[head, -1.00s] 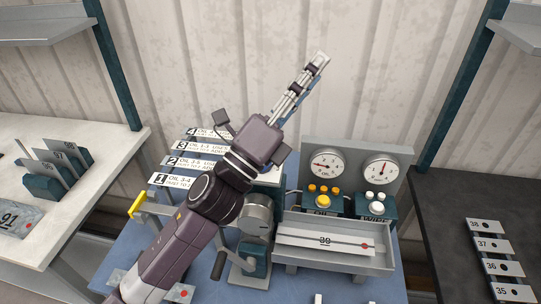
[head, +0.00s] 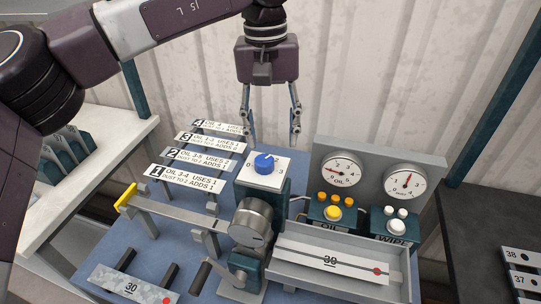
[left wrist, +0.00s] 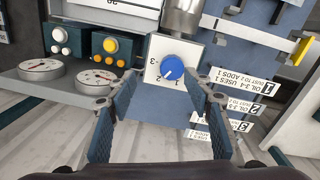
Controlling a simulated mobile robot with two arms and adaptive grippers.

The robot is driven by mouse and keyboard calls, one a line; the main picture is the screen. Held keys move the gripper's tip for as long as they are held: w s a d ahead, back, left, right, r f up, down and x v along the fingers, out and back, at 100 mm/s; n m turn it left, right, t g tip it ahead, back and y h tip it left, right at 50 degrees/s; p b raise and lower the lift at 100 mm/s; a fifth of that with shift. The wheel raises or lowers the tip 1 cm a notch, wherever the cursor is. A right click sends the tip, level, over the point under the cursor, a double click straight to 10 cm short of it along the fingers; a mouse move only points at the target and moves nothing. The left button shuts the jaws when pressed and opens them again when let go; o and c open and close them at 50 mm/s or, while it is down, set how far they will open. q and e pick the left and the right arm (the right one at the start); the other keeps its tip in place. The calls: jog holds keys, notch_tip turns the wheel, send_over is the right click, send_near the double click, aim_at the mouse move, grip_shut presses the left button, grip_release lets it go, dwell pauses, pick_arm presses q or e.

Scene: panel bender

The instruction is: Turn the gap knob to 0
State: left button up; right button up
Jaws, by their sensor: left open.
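The blue gap knob (head: 264,163) sits on a white dial plate (head: 247,178) with numbers from 0 at left to 3 at right, on top of the bender's green post. Its white mark faces the far side, around 1 to 2; the exact number is hard to tell. The left wrist view also shows the knob (left wrist: 172,67) whole and uncovered. My left gripper (head: 273,138) points down above and slightly behind the knob, open and empty. In the left wrist view its fingertips (left wrist: 160,102) are spread wide, with the knob ahead between their lines, apart from both. My right gripper is not in view.
A grey metal drum (head: 252,222) and a crank handle (head: 201,277) stand in front of the knob. Numbered label plates (head: 186,178) are to the left. Gauges (head: 341,172), the oil button box (head: 330,213) and a tray (head: 392,291) are to the right.

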aim_at(264, 160)
pick_arm(q)
jog(key=shift+w+a+r+y, duration=0.25)
jog(key=shift+a+r+y, duration=0.1)
jog(key=shift+a, duration=0.3)
jog(key=shift+a+f, duration=0.2)
notch_tip(264, 160, down, 6)
jog(key=shift+f+p, duration=0.1)
jog(key=shift+p, duration=1)
jog(key=shift+d+f, duration=0.1)
jog(key=shift+f, duration=0.35)
jog(key=shift+c, duration=0.3)
jog(key=c, duration=1.1)
